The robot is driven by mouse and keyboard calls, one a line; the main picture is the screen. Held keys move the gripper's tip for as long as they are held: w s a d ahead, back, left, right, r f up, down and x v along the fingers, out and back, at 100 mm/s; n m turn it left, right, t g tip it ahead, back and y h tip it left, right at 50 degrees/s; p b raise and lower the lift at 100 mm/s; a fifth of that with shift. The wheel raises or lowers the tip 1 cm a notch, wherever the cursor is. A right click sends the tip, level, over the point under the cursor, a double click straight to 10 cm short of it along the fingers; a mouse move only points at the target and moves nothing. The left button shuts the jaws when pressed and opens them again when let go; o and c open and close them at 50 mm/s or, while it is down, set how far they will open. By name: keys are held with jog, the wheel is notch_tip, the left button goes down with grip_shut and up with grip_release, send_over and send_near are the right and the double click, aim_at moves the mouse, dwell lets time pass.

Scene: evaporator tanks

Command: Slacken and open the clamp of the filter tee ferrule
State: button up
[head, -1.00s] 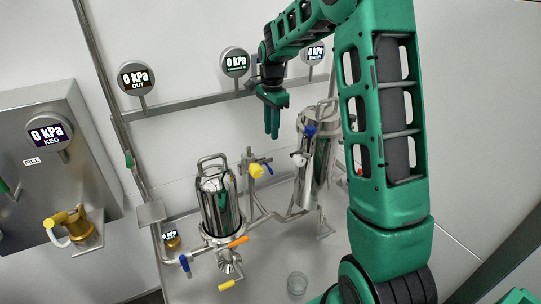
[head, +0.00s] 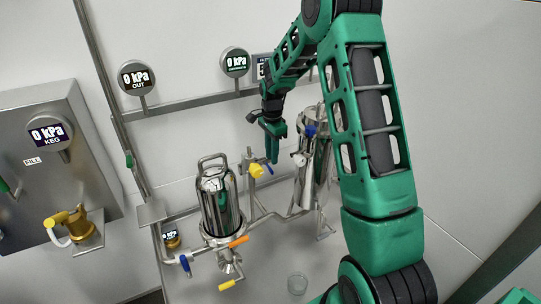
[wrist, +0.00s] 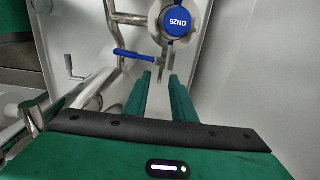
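A round blue face marked DN25 (wrist: 178,22) sits inside a grey ring clamp (wrist: 160,25) at the top of the wrist view. Two grey prongs hang below the ring, close to my fingertips. This looks like the filter tee ferrule's clamp; whether it is tight or slack I cannot tell. My gripper (wrist: 160,80) has its two green fingers apart, with a narrow gap and nothing seen held. In the head view my gripper (head: 273,158) points down beside the pipe stand with a yellow knob (head: 256,171); I cannot pick out the clamp there.
A blue lever (wrist: 134,55) lies just left of my fingertips in the wrist view, by curved steel pipes. In the head view, a steel filter housing (head: 219,205) stands left and a taller steel vessel (head: 312,165) right.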

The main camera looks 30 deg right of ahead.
jog(key=shift+c, duration=0.2)
grip_shut()
jog(key=shift+w, duration=0.1)
dwell(1.2)
